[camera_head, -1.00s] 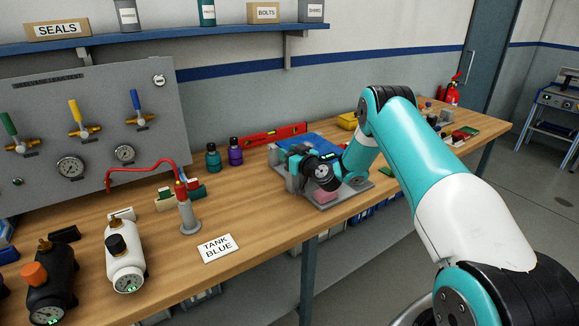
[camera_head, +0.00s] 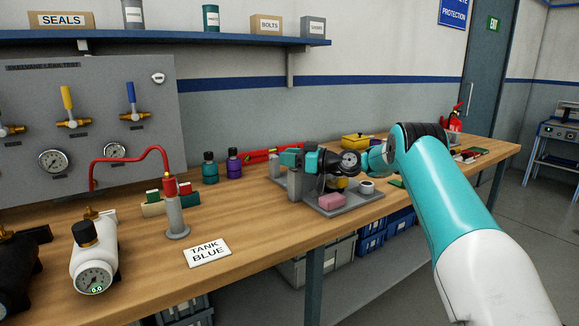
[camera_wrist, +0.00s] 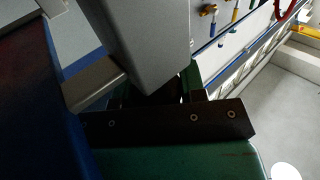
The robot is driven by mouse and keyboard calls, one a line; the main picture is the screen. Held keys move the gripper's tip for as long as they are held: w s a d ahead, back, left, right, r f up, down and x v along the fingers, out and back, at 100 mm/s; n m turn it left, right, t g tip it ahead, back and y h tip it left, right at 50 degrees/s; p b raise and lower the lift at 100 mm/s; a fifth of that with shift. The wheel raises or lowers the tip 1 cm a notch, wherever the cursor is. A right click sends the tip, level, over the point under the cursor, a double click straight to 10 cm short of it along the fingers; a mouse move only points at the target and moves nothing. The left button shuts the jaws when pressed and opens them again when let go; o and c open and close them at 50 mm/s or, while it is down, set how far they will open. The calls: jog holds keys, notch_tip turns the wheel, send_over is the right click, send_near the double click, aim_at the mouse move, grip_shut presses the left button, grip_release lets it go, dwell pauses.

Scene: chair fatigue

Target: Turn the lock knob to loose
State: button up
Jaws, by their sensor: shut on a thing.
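The test fixture has a grey base plate (camera_head: 345,206) on the wooden bench, with grey uprights (camera_head: 274,163) at its left and back. My gripper (camera_head: 291,160) is low over the fixture's left part, by the uprights. In the wrist view my gripper (camera_wrist: 155,92) has its two fingers close about a small dark part under a large grey block (camera_wrist: 150,45). That part appears to be the lock knob, mostly hidden by the block and fingers. Its markings and turn angle cannot be seen. A dark blue surface (camera_wrist: 35,100) fills the wrist view's left side.
A pink block (camera_head: 332,201) and a small white ring (camera_head: 366,187) are on the plate's front. Bare bench lies between card and plate.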

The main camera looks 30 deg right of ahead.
jog(key=shift+a, duration=0.1)
dwell(0.4)
jog(key=o, duration=0.9)
notch_tip(320, 180, up, 20)
jog(key=shift+p, duration=0.6)
